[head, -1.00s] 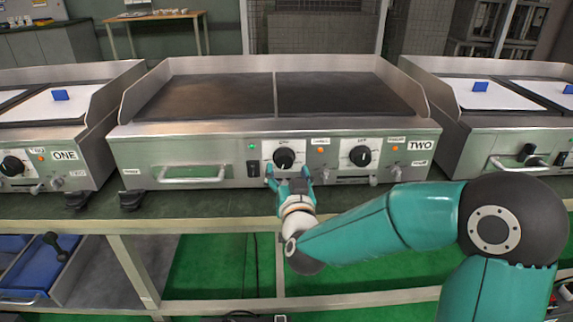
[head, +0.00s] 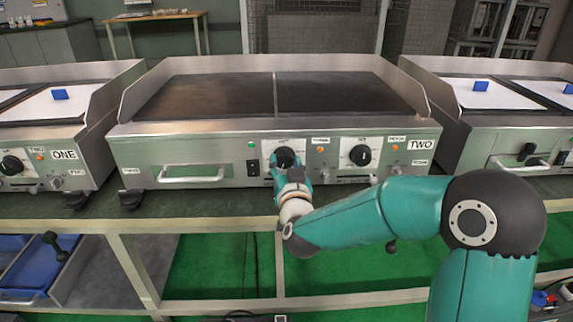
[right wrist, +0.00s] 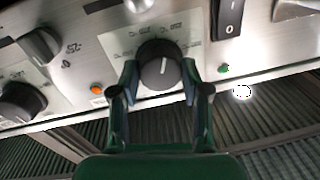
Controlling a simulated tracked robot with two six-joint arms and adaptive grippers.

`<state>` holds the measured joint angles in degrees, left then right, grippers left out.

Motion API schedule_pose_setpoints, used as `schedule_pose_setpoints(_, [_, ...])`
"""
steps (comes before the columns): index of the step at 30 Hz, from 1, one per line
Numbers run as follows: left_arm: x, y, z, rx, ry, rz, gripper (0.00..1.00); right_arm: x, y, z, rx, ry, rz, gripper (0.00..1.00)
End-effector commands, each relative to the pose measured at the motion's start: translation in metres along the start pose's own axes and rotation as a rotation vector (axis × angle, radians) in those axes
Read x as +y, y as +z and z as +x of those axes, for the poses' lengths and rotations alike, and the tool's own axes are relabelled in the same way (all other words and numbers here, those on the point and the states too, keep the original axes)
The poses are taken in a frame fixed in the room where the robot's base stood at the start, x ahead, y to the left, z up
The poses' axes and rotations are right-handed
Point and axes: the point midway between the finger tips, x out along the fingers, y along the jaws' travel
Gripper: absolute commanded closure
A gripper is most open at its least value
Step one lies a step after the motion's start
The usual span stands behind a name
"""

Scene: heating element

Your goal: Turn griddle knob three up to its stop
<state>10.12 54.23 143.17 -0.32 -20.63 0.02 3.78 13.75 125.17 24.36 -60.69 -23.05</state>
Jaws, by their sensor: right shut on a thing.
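The middle griddle, labelled TWO (head: 218,142), has two black round knobs on its front panel. My right gripper (head: 288,168) is at the left knob (head: 284,154) and partly covers it from below. In the right wrist view the fingers of my right gripper (right wrist: 159,72) are shut on this knob (right wrist: 158,62), one on each side. A pale pointer line shows on the knob face. Its printed scale is too small to read. The right knob (head: 360,155) of this griddle is free. My left gripper is out of view.
A black rocker switch (head: 253,167) and a green lamp (head: 252,145) sit beside the held knob, and an orange lamp (head: 320,149) is on its other side. A handle (head: 190,177) sticks out at left. Griddle ONE (head: 64,155) stands at left, another griddle at right.

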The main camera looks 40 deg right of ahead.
Motion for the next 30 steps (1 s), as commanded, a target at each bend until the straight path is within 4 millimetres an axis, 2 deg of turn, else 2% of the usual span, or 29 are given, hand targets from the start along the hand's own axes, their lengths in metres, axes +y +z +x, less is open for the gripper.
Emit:
schedule_pose_setpoints(9, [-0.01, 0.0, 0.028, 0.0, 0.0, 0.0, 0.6, 0.002, 0.004, 0.0, 0.017, 0.0, 0.149, 0.88])
schedule_pose_setpoints(20, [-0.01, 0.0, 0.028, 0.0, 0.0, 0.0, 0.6, 0.002, 0.0, 0.0, 0.017, 0.002, 0.186, 0.88])
schedule_pose_setpoints(21, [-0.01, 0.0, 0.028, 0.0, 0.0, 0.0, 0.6, 0.002, 0.0, 0.0, 0.017, 0.002, 0.186, 0.49])
schedule_pose_setpoints(25, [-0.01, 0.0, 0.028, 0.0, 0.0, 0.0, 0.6, 0.002, 0.0, 0.0, 0.017, 0.001, 0.185, 0.28])
schedule_pose_setpoints(30, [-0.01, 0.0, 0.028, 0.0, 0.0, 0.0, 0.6, 0.001, 0.0, 0.0, 0.016, 0.0, 0.184, 0.28])
